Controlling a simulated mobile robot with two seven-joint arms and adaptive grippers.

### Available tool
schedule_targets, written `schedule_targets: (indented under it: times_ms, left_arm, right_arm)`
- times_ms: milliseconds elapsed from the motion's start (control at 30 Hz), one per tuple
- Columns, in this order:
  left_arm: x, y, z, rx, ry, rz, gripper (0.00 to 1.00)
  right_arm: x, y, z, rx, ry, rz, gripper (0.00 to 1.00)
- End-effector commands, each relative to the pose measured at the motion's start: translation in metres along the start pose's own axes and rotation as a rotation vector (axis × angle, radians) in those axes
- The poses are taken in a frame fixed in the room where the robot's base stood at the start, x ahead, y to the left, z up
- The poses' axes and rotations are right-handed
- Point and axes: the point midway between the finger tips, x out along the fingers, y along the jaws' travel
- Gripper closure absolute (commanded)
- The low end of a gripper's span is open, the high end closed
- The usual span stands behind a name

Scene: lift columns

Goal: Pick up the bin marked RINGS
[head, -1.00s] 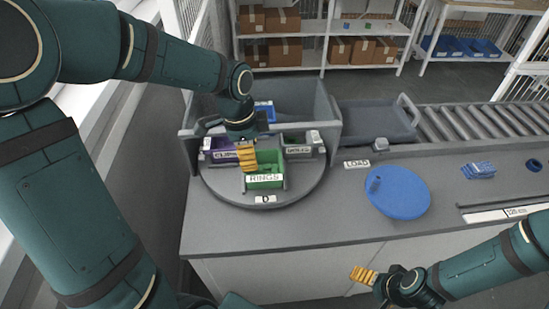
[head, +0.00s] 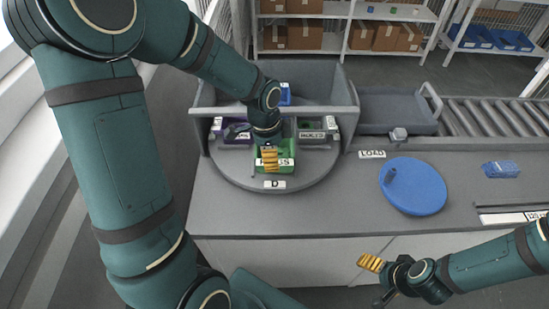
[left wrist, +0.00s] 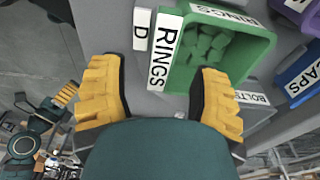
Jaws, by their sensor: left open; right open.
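The green RINGS bin (head: 289,143) stands on the round turntable (head: 225,172), near its front edge. In the left wrist view the bin (left wrist: 264,52) holds green pieces and carries a white RINGS label. My left gripper (head: 270,158) is open above the bin's front, partly hiding its label in the head view. In the left wrist view its yellow fingers (left wrist: 160,92) are spread, with the bin's labelled wall ahead between them; I cannot see contact. My right gripper (head: 377,280) is open and empty in front of the counter.
A purple bin (head: 232,135) stands left of the green one and a grey bin (head: 313,133) right of it. Grey walls (head: 353,110) enclose the turntable's back. A blue disc (head: 415,187) lies on the counter by the LOAD label. A grey tray (head: 395,108) sits before the conveyor.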

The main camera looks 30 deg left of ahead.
Motion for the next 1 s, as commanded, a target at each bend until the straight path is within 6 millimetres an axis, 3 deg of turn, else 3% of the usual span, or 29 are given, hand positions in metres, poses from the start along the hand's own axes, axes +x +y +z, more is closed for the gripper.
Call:
schedule_targets:
  times_ms: [233,567,733,767,1000]
  left_arm:
    - [0.036,-0.002,-0.002,0.001,-0.002,0.003,0.38]
    - [0.04,-0.002,-0.002,0.0,0.0,0.001,0.36]
    - [0.04,-0.002,-0.002,0.0,0.0,0.001,0.95]
    - [0.04,-0.002,-0.002,0.0,0.0,0.001,1.0]
    - [0.04,-0.002,-0.002,0.0,0.0,0.001,1.0]
  right_arm:
    - [0.006,0.002,0.003,-0.002,-0.006,-0.001,0.17]
    - [0.006,0.002,0.003,-0.002,-0.007,-0.001,0.17]
    - [0.006,0.002,0.003,-0.002,-0.006,-0.001,0.17]
    - [0.006,0.002,0.003,-0.002,-0.006,-0.001,0.17]
    - [0.006,0.003,0.003,-0.002,-0.006,-0.001,0.17]
